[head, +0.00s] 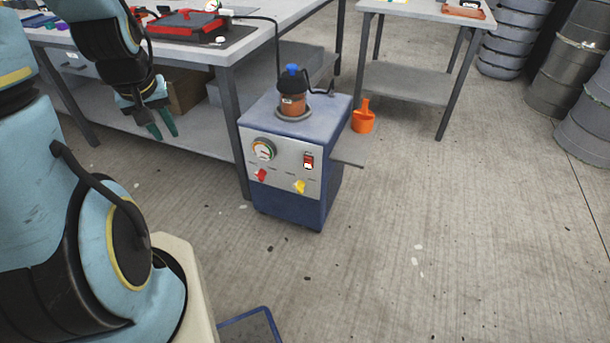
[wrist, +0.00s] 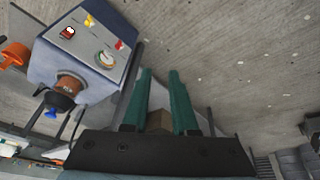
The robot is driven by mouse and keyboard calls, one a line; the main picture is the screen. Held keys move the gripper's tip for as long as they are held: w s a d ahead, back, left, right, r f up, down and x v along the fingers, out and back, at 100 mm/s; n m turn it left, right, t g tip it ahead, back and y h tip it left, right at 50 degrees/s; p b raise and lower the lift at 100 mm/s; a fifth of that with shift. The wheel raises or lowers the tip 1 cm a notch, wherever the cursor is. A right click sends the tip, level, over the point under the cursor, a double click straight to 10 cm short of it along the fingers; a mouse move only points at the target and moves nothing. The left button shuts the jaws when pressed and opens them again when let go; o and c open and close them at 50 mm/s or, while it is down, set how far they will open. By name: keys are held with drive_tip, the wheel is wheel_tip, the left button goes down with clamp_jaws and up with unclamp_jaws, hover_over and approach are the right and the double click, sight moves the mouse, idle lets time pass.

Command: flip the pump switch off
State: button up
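The pump is a blue box (head: 285,207) with a grey front panel, standing on the floor beside the workbench. Its rocker switch (head: 308,161), red and white in a dark frame, is at the panel's upper right; it also shows in the wrist view (wrist: 68,33). I cannot tell which way it is set. The panel also has a round gauge (head: 263,150), a red knob (head: 261,174) and a yellow knob (head: 299,187). My gripper (head: 162,130), with green fingers, is left of the pump, apart from it. In the wrist view its fingers (wrist: 160,75) are parted and empty.
The workbench (head: 190,148) with a red mould (head: 185,22) stands behind my gripper. A black hose (head: 277,50) runs to the blue-topped jar (head: 292,95) on the pump.

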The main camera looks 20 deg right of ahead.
drive_tip(key=w+d+f+b, duration=0.2)
drive_tip(key=f, duration=0.2)
drive_tip(key=w+d+f+t+h+b, duration=0.1)
drive_tip(key=w+d+f+b, duration=0.1)
drive_tip(key=f, duration=0.2)
drive_tip(key=w+d+f+t+h+b, duration=0.1)
drive_tip(key=w+d+f+b, duration=0.1)
drive_tip(key=f, duration=0.1)
drive_tip(key=shift+d+f+n, duration=0.3)
drive_tip(key=shift+d+f, duration=0.1)
clamp_jaws()
drive_tip(key=w+d+f+n+t+h+b, duration=0.1)
drive_tip(key=w+d+f+t+h+b, duration=0.25)
drive_tip(key=d+f+b, duration=0.6)
drive_tip(key=s+d+f+n+t+h+b, duration=0.2)
drive_tip(key=s+d+f+n+h+b, duration=0.2)
drive_tip(key=d+f+b, duration=0.1)
drive_tip(key=s+d+f+n+t+h+b, duration=0.1)
drive_tip(key=s+d+f+n+h+b, duration=0.2)
drive_tip(key=f+b, duration=0.4)
wheel_tip(320, 180, down, 3)
drive_tip(key=shift+s+d+f+n+t+h, duration=0.1)
drive_tip(key=shift+s+d+n+t+h, duration=0.35)
drive_tip(key=shift+d, duration=0.65)
